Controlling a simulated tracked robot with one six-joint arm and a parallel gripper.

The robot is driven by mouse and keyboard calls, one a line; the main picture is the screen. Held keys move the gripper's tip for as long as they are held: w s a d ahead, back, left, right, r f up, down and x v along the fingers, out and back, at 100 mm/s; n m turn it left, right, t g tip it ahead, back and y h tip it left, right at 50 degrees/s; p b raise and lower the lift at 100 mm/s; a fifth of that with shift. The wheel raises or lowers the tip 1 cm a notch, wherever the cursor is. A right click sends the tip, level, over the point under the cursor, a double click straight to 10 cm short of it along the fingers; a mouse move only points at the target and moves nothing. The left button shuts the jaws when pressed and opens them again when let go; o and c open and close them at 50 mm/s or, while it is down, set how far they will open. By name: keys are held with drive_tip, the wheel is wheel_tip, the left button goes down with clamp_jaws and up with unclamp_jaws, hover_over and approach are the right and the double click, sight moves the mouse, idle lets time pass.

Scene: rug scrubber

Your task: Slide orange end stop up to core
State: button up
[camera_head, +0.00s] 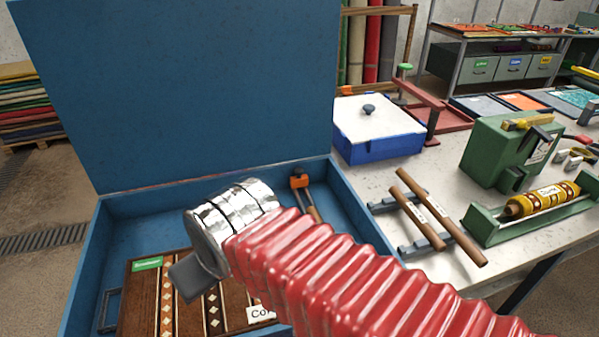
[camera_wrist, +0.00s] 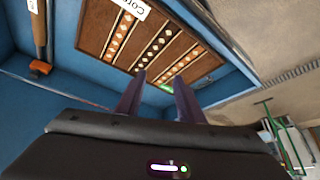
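The orange end stop (camera_head: 300,181) sits inside the open blue box, near its back right corner. It also shows at the left of the wrist view (camera_wrist: 35,68). A brown wooden rod (camera_head: 313,214) runs from the end stop toward the front, and my red arm hides its far part. I cannot tell whether this rod is the core or whether it touches the end stop. My gripper (camera_head: 192,278) hangs over the box, left of the end stop. In the wrist view its two fingers (camera_wrist: 160,76) stand apart with nothing held between them.
A patterned wooden board (camera_head: 138,300) with a green tag and a partly hidden white label lies in the blue box (camera_head: 85,270). The raised lid (camera_head: 180,90) stands behind. On the right, a bench holds a blue bin (camera_head: 375,148), wooden rods (camera_head: 442,215) and a green machine (camera_head: 500,150).

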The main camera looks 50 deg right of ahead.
drive_tip(key=shift+o, duration=0.6)
drive_tip(key=shift+w+d, duration=0.1)
drive_tip(key=shift+d, duration=0.05)
drive_tip(key=w+d+f+m+t+h, duration=0.1)
drive_tip(key=w+d+m+t+h, duration=0.15)
drive_tip(key=w+d, duration=0.7)
drive_tip(key=m+t+h, duration=0.3)
drive_tip(key=h, duration=0.1)
approach(299, 170)
drive_tip(key=v, duration=0.5)
drive_tip(key=shift+s+a+f, duration=0.15)
drive_tip(key=shift+a+f, duration=0.05)
drive_tip(key=shift+a, duration=0.05)
drive_tip(key=shift+s+d+f+t, duration=0.15)
drive_tip(key=shift+s+d+t, duration=0.05)
drive_tip(key=shift+d+t, duration=0.15)
drive_tip(key=shift+w, duration=0.1)
drive_tip(key=shift+x, duration=6.8)
drive_tip(key=shift+c, duration=0.5)
